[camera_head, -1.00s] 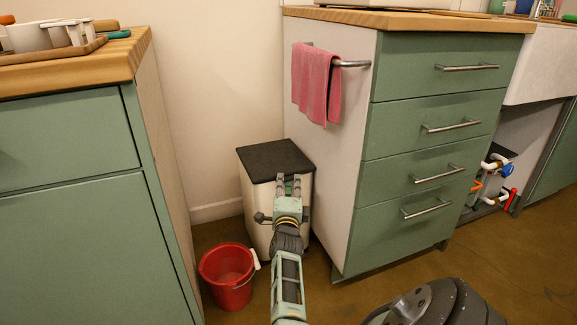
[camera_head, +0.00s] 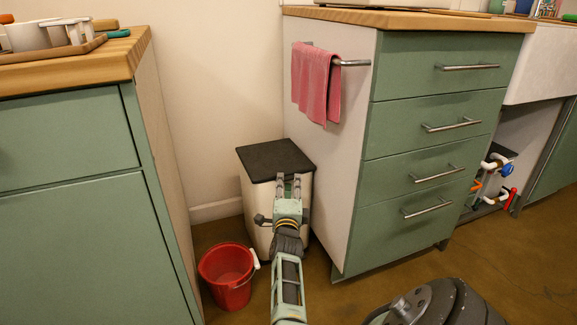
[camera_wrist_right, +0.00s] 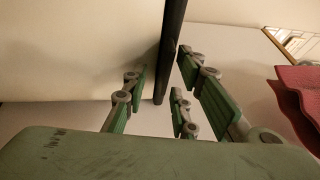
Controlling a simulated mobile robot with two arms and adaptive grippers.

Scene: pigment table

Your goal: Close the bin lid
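The bin (camera_head: 255,215) is a pale box with a dark flat lid (camera_head: 272,158), standing on the floor against the cabinet side. The lid lies about flat across the top of the bin in the head view. My right gripper (camera_head: 288,180) is at the lid's front edge, its fingers spread and empty. In the right wrist view the lid shows edge-on as a dark strip (camera_wrist_right: 172,50), reaching toward the space between the open fingers (camera_wrist_right: 162,88). I cannot tell whether a finger touches the lid. My left gripper is not in view.
A red bucket (camera_head: 228,275) stands on the floor just left of the bin. A green drawer cabinet (camera_head: 420,140) with a pink towel (camera_head: 315,85) on its rail is close on the right. Another green cabinet (camera_head: 75,190) stands at the left.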

